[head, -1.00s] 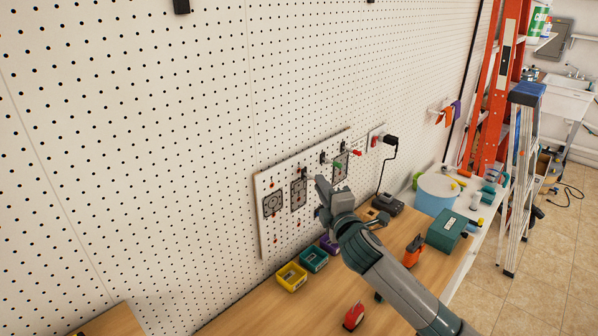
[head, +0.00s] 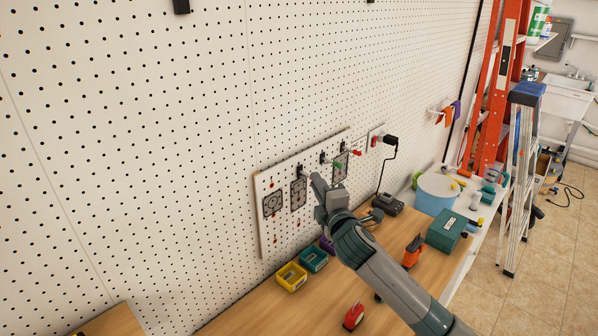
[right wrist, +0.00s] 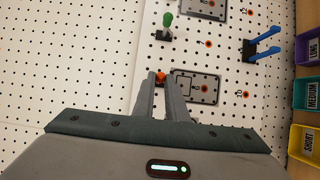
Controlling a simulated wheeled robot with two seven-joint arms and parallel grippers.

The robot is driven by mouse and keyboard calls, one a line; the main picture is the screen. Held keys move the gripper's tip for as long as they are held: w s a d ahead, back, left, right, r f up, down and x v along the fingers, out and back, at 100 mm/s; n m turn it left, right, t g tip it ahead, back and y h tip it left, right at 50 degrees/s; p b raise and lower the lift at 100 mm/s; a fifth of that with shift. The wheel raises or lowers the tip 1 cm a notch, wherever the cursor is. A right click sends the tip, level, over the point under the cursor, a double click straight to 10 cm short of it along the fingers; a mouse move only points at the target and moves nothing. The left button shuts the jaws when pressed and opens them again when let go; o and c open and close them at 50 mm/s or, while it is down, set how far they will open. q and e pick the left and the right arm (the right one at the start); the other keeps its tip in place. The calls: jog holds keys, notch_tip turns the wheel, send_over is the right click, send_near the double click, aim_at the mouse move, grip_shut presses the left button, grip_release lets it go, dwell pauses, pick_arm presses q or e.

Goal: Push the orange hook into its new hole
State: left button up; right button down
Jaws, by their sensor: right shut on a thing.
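My right gripper (right wrist: 160,80) is shut on the orange hook (right wrist: 160,76) in the right wrist view. Only a small orange part of the hook shows between the fingertips; the fingers hide the rest. The hook is at the numbered white panel (head: 264,183), by the edge of a grey plate (right wrist: 182,74). I cannot tell whether its end is in a hole. In the head view my right gripper (head: 316,180) is in front of the panel and hides the hook. Holes ringed in orange (right wrist: 208,44) show on the panel. My left gripper is out of view.
A green-tipped hook (right wrist: 167,22) and a blue double hook (right wrist: 263,46) stick out of the panel. Yellow (head: 291,277), teal (head: 314,259) and purple bins stand below it. A red object (head: 353,316) and an orange tool (head: 412,252) are on the bench.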

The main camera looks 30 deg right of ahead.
jog(key=shift+w, duration=0.1)
dwell(0.6)
jog(key=c, duration=1.7)
grip_release()
jog(key=shift+s+a+b, duration=0.5)
jog(key=shift+s+a, duration=0.05)
jog(key=shift+s, duration=2.3)
jog(key=shift+s+a+b, duration=0.5)
jog(key=shift+s+a, duration=0.05)
jog(key=shift+s, duration=2.3)
jog(key=shift+s+a+b, duration=0.5)
jog(key=shift+s+a, duration=0.05)
jog(key=shift+s, duration=2.3)
